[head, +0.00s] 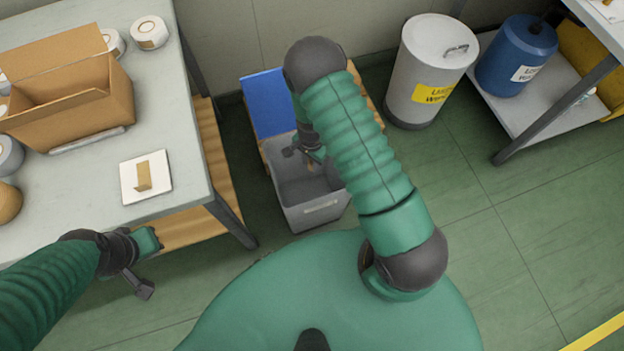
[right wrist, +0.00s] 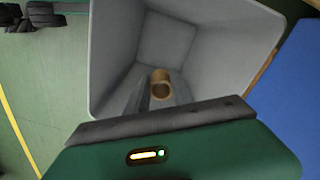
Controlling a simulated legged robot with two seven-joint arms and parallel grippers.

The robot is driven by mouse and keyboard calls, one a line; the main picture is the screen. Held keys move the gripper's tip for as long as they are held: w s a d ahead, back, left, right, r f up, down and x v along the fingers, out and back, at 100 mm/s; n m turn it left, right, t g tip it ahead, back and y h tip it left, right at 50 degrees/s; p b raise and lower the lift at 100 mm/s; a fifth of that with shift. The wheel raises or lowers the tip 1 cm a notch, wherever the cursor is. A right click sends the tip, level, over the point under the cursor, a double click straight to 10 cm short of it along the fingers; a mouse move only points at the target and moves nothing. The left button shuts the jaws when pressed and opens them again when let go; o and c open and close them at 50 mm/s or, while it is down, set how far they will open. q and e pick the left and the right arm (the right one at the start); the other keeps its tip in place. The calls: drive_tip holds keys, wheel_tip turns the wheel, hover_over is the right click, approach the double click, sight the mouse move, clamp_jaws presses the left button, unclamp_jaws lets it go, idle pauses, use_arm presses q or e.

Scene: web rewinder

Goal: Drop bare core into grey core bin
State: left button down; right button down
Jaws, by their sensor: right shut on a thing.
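The grey core bin (head: 315,215) stands on the floor below the blue lid or panel, with its top open. In the right wrist view its grey inner walls (right wrist: 215,35) fill the middle. My right gripper (head: 312,155) reaches down at the bin's mouth. It is shut on the bare core (right wrist: 160,84), a brown hollow tube seen end-on between the fingertips in the right wrist view. The core is over or inside the bin; its exact depth I cannot tell. My left gripper (head: 142,272) is beside the table's front edge, its finger opening unclear.
A table (head: 90,165) at left bears a cardboard box (head: 75,100), white rolls (head: 150,32) and a white pad (head: 146,177). A blue panel (head: 262,100) adjoins the bin. A lidded waste can (head: 425,75) and a blue container (head: 515,55) stand at right.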

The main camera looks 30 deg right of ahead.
drive_tip(key=c, duration=1)
unclamp_jaws()
drive_tip(key=shift+c, duration=0.2)
wheel_tip(320, 180, up, 17)
drive_tip(key=p, duration=0.5)
